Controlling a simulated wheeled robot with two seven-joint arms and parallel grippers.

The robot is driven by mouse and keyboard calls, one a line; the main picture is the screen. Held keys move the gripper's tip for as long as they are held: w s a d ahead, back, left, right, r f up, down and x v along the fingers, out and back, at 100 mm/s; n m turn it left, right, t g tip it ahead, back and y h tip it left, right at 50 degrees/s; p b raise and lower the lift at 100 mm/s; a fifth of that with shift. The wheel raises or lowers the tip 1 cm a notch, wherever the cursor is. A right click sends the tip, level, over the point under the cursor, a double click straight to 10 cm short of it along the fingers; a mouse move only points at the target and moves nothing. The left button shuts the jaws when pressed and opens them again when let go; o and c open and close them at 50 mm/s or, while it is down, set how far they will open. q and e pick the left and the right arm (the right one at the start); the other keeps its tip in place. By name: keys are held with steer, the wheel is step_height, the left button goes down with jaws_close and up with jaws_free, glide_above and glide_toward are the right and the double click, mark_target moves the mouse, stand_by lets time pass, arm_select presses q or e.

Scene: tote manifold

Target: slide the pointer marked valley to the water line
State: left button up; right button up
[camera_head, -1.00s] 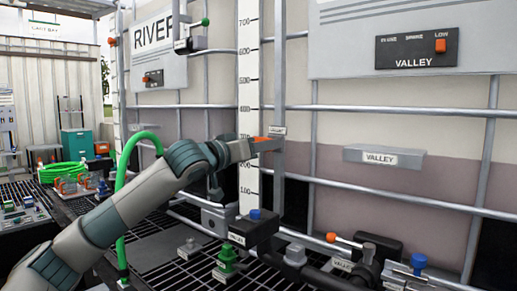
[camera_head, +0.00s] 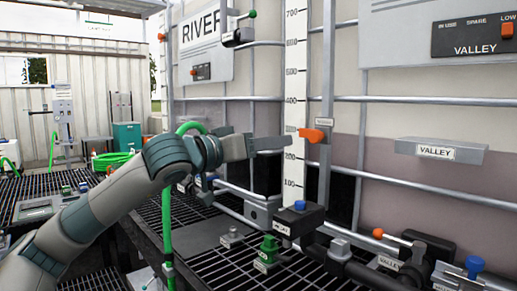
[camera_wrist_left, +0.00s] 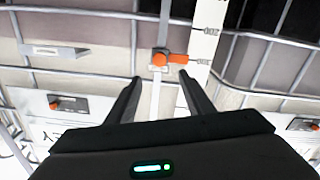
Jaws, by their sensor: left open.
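The orange pointer (camera_head: 314,135) sits on a grey upright post beside the white scale (camera_head: 296,70), close to the 300 mark. A small tag above it is too small to read. The water line shows as the edge between cream and mauve on the valley tank (camera_head: 440,185), at nearly the pointer's height. My left gripper (camera_head: 289,143) is open, just left of and slightly below the pointer. In the left wrist view the pointer (camera_wrist_left: 167,58) lies just beyond the gap between the open fingertips (camera_wrist_left: 160,77), apparently apart from them. My right gripper is out of view.
Horizontal cage bars (camera_head: 440,101) cross the tank front. A VALLEY name shelf (camera_head: 436,151) juts out at right. Below stand a valve with a blue cap (camera_head: 300,205), an orange-tipped lever (camera_head: 378,232) and a green valve (camera_head: 268,248).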

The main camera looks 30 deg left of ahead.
arm_select(q)
steer(key=shift+v, duration=1.65)
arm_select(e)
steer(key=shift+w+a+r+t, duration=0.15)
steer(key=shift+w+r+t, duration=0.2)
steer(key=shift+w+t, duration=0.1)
